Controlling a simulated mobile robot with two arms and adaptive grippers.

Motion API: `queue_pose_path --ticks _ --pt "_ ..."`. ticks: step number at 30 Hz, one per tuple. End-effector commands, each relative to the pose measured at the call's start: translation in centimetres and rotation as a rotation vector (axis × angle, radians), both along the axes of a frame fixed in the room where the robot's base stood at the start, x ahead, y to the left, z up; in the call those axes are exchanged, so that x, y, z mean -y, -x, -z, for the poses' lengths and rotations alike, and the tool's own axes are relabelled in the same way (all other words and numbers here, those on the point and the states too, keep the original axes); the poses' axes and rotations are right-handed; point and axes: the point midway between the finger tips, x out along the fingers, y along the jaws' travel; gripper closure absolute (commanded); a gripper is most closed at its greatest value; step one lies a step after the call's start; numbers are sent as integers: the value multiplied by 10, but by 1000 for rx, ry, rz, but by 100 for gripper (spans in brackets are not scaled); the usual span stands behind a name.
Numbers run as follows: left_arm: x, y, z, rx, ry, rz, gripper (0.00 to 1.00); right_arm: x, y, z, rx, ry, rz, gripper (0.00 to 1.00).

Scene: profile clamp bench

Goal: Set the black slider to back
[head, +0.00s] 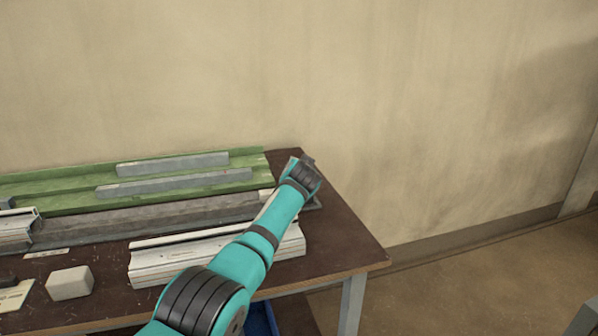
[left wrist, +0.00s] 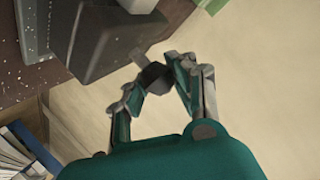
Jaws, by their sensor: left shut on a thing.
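My left gripper (left wrist: 157,80) shows in the left wrist view with its two fingers closed on a small dark block, the black slider (left wrist: 152,76). The slider is beside a large dark grey body (left wrist: 108,38), with a grey piece just beyond it. In the head view my left arm reaches across the table to its far right end. There the wrist covers the slider and the fingers, and only a bit of grey metal (head: 314,204) shows beside it. My right gripper is in neither view.
The brown table (head: 345,245) carries a green channel (head: 75,184) with grey bars, a long grey profile (head: 150,220), a whitish rail (head: 160,262) and a pale block (head: 70,283). A wall stands behind. A blue bin (head: 262,320) is below the table.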

Motion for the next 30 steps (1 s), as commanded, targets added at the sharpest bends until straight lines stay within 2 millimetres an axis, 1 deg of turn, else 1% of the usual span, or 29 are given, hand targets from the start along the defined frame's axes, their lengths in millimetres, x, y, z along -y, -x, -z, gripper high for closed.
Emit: queue_pose_path --ticks 1,11,12,18,26,29,30 --pt "6 2 5 -11 7 6 100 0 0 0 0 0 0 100" --pt "6 3 6 -12 10 5 100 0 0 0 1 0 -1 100" --pt "6 3 6 -12 10 5 75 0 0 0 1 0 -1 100" --pt "5 2 5 -9 8 5 49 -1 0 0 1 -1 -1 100" --pt "3 1 1 -4 5 3 48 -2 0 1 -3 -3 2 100" --pt "3 1 -5 -1 6 2 48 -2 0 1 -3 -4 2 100" --pt "3 0 -10 0 6 2 48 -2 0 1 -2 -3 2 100"
